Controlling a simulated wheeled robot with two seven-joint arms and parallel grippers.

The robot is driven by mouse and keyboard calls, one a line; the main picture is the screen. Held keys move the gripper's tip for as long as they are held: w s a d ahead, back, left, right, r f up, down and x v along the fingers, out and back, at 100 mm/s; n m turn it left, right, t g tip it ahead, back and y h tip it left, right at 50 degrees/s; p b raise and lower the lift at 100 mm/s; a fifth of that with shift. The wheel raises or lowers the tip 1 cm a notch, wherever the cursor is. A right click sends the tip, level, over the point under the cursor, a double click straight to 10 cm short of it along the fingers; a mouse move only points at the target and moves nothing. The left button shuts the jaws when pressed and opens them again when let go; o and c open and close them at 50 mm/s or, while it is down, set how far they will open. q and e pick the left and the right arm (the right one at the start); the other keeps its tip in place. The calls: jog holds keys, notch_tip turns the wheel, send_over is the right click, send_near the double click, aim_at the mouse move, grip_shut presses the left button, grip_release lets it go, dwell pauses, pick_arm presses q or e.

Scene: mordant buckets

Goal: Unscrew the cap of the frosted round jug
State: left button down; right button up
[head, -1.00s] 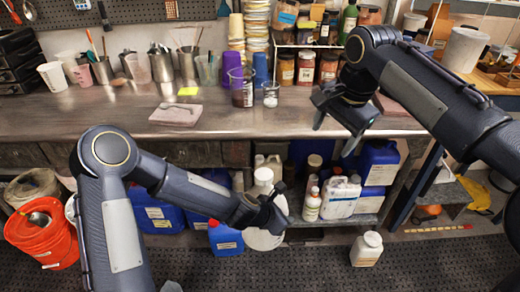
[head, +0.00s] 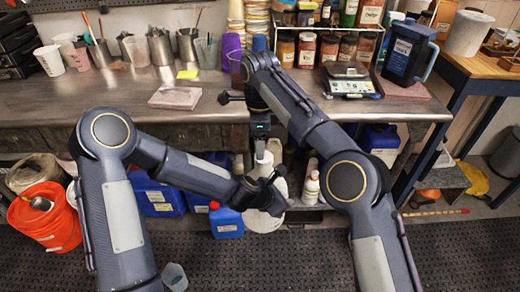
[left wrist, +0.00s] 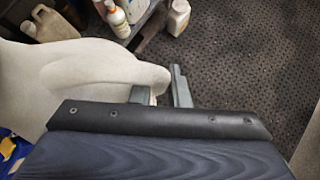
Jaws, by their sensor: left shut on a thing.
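The frosted round jug (head: 263,220) is a whitish rounded container, low in front of the bench, partly hidden by my arms in the head view. In the left wrist view the jug (left wrist: 70,85) fills the left side, with its handle at the fingers. My left gripper (head: 277,190) is shut on the jug's handle; its fingers (left wrist: 162,92) show in the wrist view. My right gripper (head: 260,152) points down above the jug's neck. Its fingertips are small and dark, and I cannot tell whether they are open or touch the cap. The cap is not clearly visible.
The metal bench (head: 120,95) runs above, carrying cups, jars, a scale (head: 350,82) and a dark blue pitcher (head: 408,52). Blue canisters (head: 226,222) stand left of the jug. An orange bucket (head: 47,220) is at far left. The dark floor mat in front is mostly clear.

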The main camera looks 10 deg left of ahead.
jog(key=shift+f, duration=2.7)
jog(key=shift+c, duration=0.4)
jog(key=c, duration=1)
